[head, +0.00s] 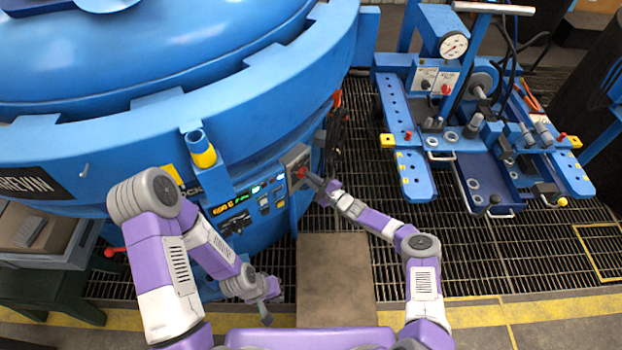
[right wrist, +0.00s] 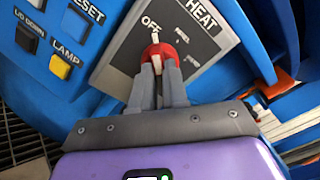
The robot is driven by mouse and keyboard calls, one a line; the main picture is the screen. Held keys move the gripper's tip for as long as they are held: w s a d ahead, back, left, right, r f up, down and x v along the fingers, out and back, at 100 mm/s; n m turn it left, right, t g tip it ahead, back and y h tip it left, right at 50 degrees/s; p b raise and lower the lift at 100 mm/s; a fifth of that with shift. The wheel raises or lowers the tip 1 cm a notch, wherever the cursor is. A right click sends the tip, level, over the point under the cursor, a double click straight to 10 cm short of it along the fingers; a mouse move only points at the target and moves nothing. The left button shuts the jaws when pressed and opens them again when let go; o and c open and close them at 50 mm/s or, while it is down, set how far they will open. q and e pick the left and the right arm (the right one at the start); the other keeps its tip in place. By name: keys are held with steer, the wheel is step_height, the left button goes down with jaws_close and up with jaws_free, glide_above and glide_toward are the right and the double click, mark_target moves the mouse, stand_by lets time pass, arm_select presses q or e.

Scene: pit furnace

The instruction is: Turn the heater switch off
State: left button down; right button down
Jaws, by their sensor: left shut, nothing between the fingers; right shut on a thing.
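The heater switch is a red knob (right wrist: 160,52) on a grey plate (right wrist: 205,50) marked HEAT in the right wrist view. Its white pointer mark is turned toward the word OFF. In the head view the red knob (head: 300,173) shows on the front panel of the blue furnace. My right gripper (right wrist: 158,76) is shut on the red knob, its two fingers on either side of it; in the head view this gripper (head: 312,179) reaches the plate from the right. My left gripper (head: 267,314) is shut and empty, hanging low in front of the furnace, apart from the panel.
Lit displays and buttons (head: 262,192) sit left of the switch. A yellow LAMP button (right wrist: 60,66) is close by in the right wrist view. A blue machine with a gauge (head: 453,45) stands at the right. Grating floor (head: 360,225) lies between.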

steer(key=shift+f, duration=0.1)
steer(key=c, duration=1.1)
jaws_free()
steer(key=shift+c, duration=0.2)
steer(key=p+v, duration=0.2)
steer(key=v, duration=0.5)
steer(key=shift+s+d+p, duration=0.2)
steer(key=shift+d+p, duration=0.05)
steer(key=shift+p, duration=0.1)
